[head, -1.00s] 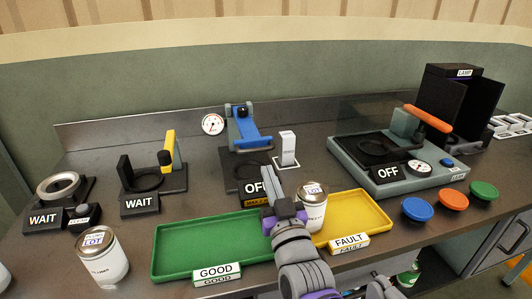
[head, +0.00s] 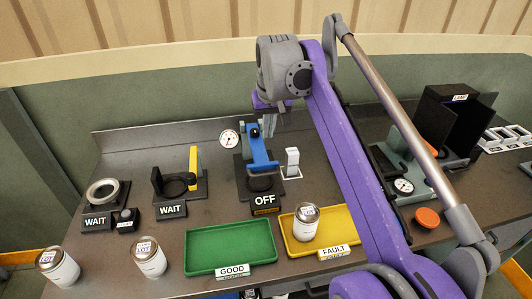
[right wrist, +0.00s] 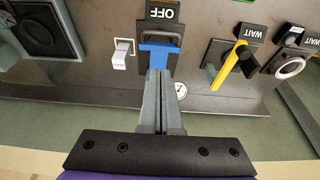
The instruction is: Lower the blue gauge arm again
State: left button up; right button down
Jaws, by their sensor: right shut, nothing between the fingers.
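The blue gauge arm (head: 260,150) is on the dark stand behind the OFF sign (head: 265,201). It slopes from the back post toward the front, with its wide blue bar above the dark base. The round dial (head: 230,139) is left of it. My right gripper (head: 269,124) is shut and empty, up behind and above the blue arm. In the right wrist view the closed fingers (right wrist: 159,82) point at the blue bar (right wrist: 160,52) and overlap part of it; I cannot tell whether they touch. My left gripper is out of view.
A white switch (head: 292,162) stands right of the stand. A can (head: 306,224) stands in the yellow FAULT tray (head: 343,211); the green GOOD tray (head: 231,248) is empty. Two cans (head: 58,266) (head: 150,257) stand at the front left. A yellow-handled fixture (head: 194,170) is left.

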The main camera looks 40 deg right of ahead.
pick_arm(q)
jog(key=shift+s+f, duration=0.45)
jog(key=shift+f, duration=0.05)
pick_arm(e)
send_over(266, 174)
notch_tip(266, 174, down, 13)
jog(key=shift+s, duration=0.2)
jog(key=shift+a, duration=0.1)
notch_tip(266, 174, down, 3)
jog(key=shift+s+a+f+b, duration=0.1)
jog(key=shift+s+b, duration=0.05)
jog(key=shift+b, duration=0.75)
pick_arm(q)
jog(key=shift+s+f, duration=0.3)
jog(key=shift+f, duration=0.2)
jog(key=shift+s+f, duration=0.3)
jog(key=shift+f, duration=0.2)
pick_arm(e)
jog(key=shift+s+a, duration=0.1)
jog(key=shift+s, duration=0.15)
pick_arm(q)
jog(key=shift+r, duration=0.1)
